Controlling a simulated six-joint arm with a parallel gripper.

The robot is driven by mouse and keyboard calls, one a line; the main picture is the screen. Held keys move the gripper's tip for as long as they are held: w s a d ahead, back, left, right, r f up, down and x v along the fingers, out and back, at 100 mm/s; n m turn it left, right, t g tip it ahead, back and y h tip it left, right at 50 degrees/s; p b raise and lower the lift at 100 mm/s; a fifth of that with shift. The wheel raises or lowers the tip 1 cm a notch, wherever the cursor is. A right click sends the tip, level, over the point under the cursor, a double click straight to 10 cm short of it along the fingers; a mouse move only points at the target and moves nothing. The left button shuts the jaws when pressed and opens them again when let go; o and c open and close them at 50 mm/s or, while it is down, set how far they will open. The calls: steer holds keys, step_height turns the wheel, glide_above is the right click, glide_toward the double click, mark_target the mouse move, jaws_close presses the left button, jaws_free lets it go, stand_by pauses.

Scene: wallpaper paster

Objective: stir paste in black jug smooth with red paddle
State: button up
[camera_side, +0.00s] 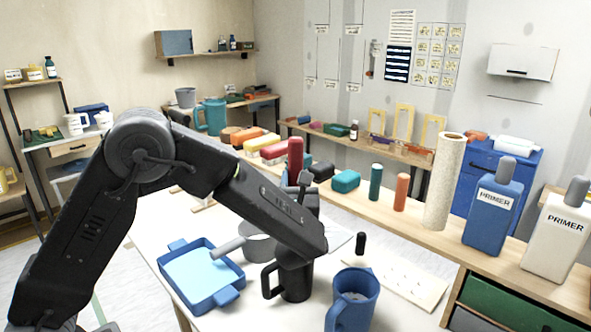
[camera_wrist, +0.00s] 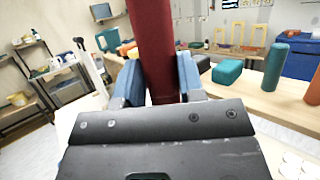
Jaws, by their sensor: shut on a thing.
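The red paddle (camera_side: 295,154) stands about upright, its thick red handle showing above my forearm. In the wrist view the red handle (camera_wrist: 154,45) rises between the two blue-grey fingers of my gripper (camera_wrist: 158,85), which is shut on it. The black jug (camera_side: 296,285) stands on the white table directly below my wrist, with its handle to the left. My wrist covers the jug's mouth, so the paddle's lower end and the paste are hidden. I cannot tell how deep the paddle sits in the jug.
A blue jug (camera_side: 358,302) stands close at the right of the black jug. A blue tray (camera_side: 237,296) and a grey pan (camera_side: 262,247) lie to the left. A board (camera_side: 425,290) and a small black cylinder (camera_side: 360,243) are on the right. Primer bottles (camera_side: 490,222) line the bench behind.

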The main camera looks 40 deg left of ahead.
step_height(320, 180, down, 7)
stand_by(0.7)
steer(key=shift+a, duration=0.2)
steer(key=shift+d, duration=0.2)
stand_by(1.4)
steer(key=shift+a, duration=0.15)
